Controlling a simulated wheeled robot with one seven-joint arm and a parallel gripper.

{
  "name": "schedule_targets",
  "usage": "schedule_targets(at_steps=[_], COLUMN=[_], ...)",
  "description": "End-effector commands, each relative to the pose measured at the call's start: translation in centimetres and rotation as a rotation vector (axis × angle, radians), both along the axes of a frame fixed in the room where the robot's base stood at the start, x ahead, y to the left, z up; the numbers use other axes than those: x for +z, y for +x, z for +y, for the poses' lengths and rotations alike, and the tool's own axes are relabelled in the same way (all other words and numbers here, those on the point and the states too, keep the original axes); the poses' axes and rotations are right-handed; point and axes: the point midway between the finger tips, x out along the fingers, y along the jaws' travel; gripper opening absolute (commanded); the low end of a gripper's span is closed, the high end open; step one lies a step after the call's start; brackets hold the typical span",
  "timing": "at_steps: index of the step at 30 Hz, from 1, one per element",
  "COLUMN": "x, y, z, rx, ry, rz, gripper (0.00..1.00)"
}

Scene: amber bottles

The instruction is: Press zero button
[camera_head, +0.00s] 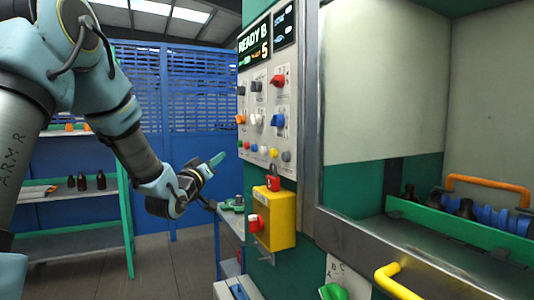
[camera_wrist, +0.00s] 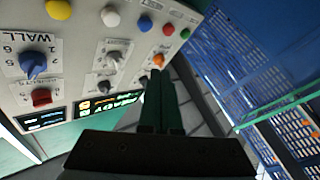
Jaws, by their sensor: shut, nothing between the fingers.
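The control panel (camera_head: 265,100) is a pale upright board with a lit display reading "READY B" and a 5. A row of small round buttons runs along its lower edge. In the wrist view these include a yellow button (camera_wrist: 58,9), a white button (camera_wrist: 110,16), a blue button (camera_wrist: 145,23), a red button (camera_wrist: 168,29) and a green button (camera_wrist: 185,33). I cannot read which one is marked zero. My gripper (camera_head: 217,159) is shut and empty, left of the panel and apart from it. In the wrist view its green fingers (camera_wrist: 160,78) point toward the panel's edge near an orange knob (camera_wrist: 158,60).
A yellow box (camera_head: 281,222) with a red button sticks out below the panel. Right of it is a machine opening with a green tray (camera_head: 450,222) holding dark bottles. A shelf (camera_head: 75,196) with bottles stands at the left. Free air lies between gripper and panel.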

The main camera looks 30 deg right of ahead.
Motion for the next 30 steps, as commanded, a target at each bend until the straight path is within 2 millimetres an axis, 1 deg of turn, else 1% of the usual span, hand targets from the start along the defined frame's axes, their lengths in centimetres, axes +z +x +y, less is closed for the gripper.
schedule_targets(at_steps=[2,5,14,17,22,30], x=[0.5,0.7,0.8,0.8,0.8,0.9], y=[-0.3,-0.5,-0.5,-0.5,-0.7,-1.2], z=[-0.5,-0.6,-0.6,-0.9,-2.5,-6.2], rx=[-0.016,-0.023,-0.023,-0.024,-0.024,-0.024], ry=[-0.026,-0.040,-0.040,-0.040,-0.040,-0.040], rz=[-0.010,-0.015,-0.015,-0.015,-0.015,-0.015], gripper=[0.00,0.00,0.00,0.00,0.00,0.00])
